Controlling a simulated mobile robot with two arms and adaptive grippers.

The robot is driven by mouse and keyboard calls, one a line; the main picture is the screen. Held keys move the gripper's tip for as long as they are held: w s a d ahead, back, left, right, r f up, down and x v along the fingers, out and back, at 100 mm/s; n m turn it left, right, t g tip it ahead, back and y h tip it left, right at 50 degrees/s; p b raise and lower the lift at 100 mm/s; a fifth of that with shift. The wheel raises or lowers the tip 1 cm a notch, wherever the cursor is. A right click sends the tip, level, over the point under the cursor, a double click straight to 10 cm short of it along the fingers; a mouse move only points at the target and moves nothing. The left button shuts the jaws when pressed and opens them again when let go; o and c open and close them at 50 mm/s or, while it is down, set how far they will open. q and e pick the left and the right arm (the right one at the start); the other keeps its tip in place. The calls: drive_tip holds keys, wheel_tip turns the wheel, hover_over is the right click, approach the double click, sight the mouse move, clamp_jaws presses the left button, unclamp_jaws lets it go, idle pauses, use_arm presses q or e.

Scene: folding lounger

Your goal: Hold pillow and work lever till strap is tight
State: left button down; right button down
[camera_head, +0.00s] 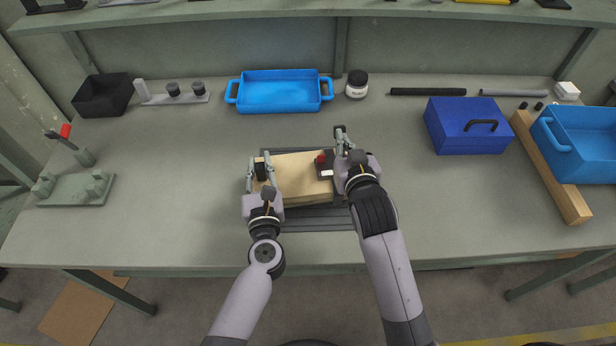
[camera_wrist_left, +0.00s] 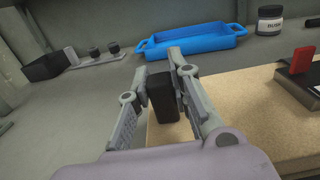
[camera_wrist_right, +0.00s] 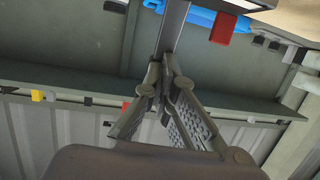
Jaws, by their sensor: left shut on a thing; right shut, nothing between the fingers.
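A thick tan slab (camera_head: 300,180), the only pillow-like thing, lies on a dark grey base at the bench's front middle. A black block (camera_wrist_left: 163,96) stands at its left end. My left gripper (camera_head: 260,169) is shut on this block, its fingers on both sides. At the slab's right end sits a dark mechanism (camera_head: 324,168) with a red tab (camera_head: 320,158), also seen in the left wrist view (camera_wrist_left: 303,60). My right gripper (camera_head: 344,147) is beside it, shut and empty. A grey bar (camera_wrist_right: 173,28), perhaps the lever, reaches its fingertips. No strap is clearly visible.
A blue tray (camera_head: 279,92) and a labelled jar (camera_head: 357,84) stand behind the slab. A blue toolbox (camera_head: 467,126), a wooden beam (camera_head: 549,165) and a blue bin (camera_head: 587,142) are at the right. A grey fixture (camera_head: 75,188) is at the left. Bench between is clear.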

use_arm(q)
drive_tip(key=shift+s+f, duration=0.15)
drive_tip(key=shift+f, duration=0.3)
use_arm(e)
drive_tip(key=shift+f, duration=0.15)
drive_tip(key=shift+v, duration=2.15)
drive_tip(key=shift+w, duration=0.1)
drive_tip(key=shift+x, duration=2.2)
drive_tip(key=shift+v, duration=2.3)
drive_tip(key=shift+w, duration=0.1)
